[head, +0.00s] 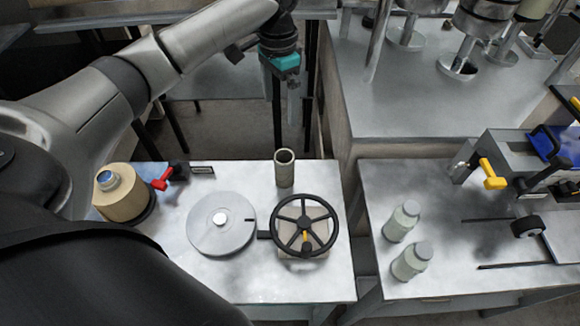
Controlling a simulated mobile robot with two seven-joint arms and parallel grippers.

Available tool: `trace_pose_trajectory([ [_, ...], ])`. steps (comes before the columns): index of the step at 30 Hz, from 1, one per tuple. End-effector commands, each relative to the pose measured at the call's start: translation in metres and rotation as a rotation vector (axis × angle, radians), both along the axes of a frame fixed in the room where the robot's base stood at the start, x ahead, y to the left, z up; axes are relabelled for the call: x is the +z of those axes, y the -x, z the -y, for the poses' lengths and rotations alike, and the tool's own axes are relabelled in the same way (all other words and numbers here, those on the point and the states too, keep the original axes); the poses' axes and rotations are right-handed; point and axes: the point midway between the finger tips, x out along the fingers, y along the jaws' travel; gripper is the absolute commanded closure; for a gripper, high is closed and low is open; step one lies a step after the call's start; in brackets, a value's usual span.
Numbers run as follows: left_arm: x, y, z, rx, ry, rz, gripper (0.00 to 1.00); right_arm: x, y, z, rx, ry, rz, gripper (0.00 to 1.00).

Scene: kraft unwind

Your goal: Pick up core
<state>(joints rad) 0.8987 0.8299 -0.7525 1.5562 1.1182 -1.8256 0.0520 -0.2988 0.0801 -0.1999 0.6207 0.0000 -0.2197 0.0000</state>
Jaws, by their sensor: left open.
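The core is a short, hollow, grey-green tube (284,170). It stands upright at the back edge of the left metal table, with its open end up. My left gripper (291,112), below a teal section of the wrist, points down above and behind the core, apart from it. It is open and holds nothing that I can see. Its fingers are seen almost edge-on, so the gap between them is hard to make out. My right gripper is not in view.
On the left table (180,255) are a brown kraft roll (125,205), a red-handled clamp (163,179), a round grey disc (220,238) and a black handwheel (304,248). Two capped bottles (403,220) stand on the right table. Metal posts (460,66) stand on the back cabinet.

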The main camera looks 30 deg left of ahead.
Motion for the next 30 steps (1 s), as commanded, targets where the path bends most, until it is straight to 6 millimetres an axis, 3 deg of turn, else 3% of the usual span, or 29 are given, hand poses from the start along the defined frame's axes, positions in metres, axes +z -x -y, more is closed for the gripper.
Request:
trace_pose_trajectory([
  [1, -0.014, 0.0, 0.0, 0.0, -0.001, 0.0, 0.0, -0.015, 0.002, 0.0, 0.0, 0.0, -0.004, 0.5],
  [10, -0.064, 0.0, 0.0, 0.0, 0.0, 0.001, 0.0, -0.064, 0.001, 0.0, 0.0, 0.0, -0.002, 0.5],
  [19, -0.084, 0.0, 0.0, 0.001, 0.0, 0.0, 0.0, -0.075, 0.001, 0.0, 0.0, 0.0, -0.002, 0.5],
  [30, -0.157, 0.001, 0.001, 0.0, 0.0, -0.001, 0.0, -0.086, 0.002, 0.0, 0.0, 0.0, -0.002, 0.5],
])
